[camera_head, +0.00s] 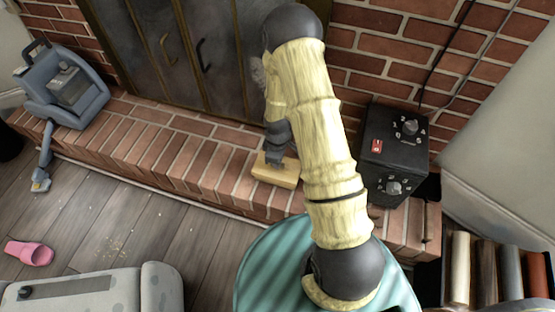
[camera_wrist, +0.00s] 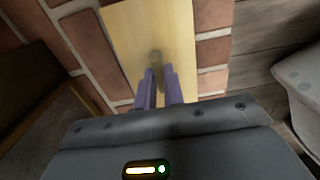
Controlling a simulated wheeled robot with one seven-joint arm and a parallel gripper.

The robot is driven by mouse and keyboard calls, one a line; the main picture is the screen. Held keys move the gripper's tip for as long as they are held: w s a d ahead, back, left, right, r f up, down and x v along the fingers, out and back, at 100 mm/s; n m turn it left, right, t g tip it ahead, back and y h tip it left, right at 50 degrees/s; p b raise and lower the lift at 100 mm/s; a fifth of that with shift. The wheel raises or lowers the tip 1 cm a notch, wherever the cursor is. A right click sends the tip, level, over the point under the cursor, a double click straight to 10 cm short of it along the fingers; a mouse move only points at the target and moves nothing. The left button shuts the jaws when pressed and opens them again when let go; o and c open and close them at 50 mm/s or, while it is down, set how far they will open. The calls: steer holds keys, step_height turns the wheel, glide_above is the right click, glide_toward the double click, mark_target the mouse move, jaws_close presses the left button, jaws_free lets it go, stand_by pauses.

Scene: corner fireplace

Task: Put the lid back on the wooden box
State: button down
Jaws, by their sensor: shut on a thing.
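My gripper (camera_head: 274,159) points down over the raised brick hearth, just right of the middle of the head view. In the wrist view its two purple fingers (camera_wrist: 160,80) are close together on the small knob (camera_wrist: 155,57) of a flat, pale wooden lid (camera_wrist: 150,25). In the head view the pale wood (camera_head: 275,176) shows as a low block directly below my gripper, at the hearth's front part. I cannot tell lid from wooden box there, nor whether a gap lies between them. My arm and gripper hide part of it.
A black box with dials (camera_head: 394,160) stands on the hearth at right. A blue-grey vacuum-like machine (camera_head: 63,85) is at left. A round teal-striped top (camera_head: 262,272) is in front. A pink slipper (camera_head: 29,252) lies on the floor.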

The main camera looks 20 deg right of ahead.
steer(key=shift+f, duration=0.3)
steer(key=c, duration=1.4)
jaws_free()
steer(key=shift+c, duration=0.2)
steer(key=shift+r, duration=0.1)
step_height(320, 180, up, 17)
steer(key=p, duration=0.7)
steer(key=shift+r, duration=0.1)
